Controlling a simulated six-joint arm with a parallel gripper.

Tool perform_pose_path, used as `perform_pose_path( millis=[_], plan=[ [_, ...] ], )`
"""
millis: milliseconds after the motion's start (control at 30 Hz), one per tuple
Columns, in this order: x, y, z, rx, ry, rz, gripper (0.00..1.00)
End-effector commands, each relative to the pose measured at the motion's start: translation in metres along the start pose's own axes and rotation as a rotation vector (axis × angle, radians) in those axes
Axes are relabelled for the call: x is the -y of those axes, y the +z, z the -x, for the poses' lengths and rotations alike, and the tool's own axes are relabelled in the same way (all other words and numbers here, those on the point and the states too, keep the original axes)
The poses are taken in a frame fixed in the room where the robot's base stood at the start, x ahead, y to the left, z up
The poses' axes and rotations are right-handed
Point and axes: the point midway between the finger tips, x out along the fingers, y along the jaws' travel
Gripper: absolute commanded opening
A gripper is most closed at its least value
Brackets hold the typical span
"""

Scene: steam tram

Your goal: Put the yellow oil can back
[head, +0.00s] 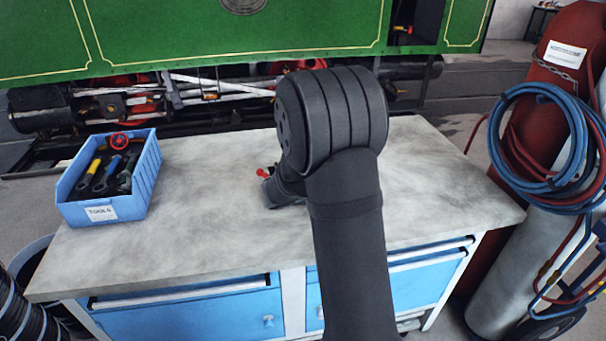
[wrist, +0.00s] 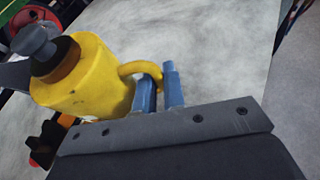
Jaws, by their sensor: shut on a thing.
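The yellow oil can (wrist: 85,80) fills the left of the wrist view, with a dark cap and a brown collar at its top. It looks tilted in that view. My gripper (wrist: 158,82) is shut on its curved yellow handle, between two blue fingers. Grey benchtop shows behind the can; I cannot tell whether the can touches it. In the head view my own arm hides the can and the fingers.
A blue tool box (head: 146,182) with several tools stands at the left of the grey workbench (head: 215,235). The green tram side (head: 300,30) has a dark open compartment (head: 427,22). Gas cylinders (head: 500,255) with hoses (head: 500,130) stand at right. Much benchtop is clear.

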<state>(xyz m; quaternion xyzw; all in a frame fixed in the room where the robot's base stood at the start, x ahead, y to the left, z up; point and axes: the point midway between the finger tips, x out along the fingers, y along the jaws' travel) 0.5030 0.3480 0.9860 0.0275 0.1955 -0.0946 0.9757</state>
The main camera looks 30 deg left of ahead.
Motion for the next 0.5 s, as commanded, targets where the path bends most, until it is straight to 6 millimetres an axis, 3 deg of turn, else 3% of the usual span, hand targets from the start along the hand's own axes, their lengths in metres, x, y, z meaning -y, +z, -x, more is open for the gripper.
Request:
perform_pose_path(
  millis=[167, 500],
  plan=[
    [0.03, 0.01, -0.022, 0.005, -0.034, -0.012, 0.0],
    [0.143, 0.036, -0.081, 0.008, -0.142, -0.053, 0.0]
  ],
)
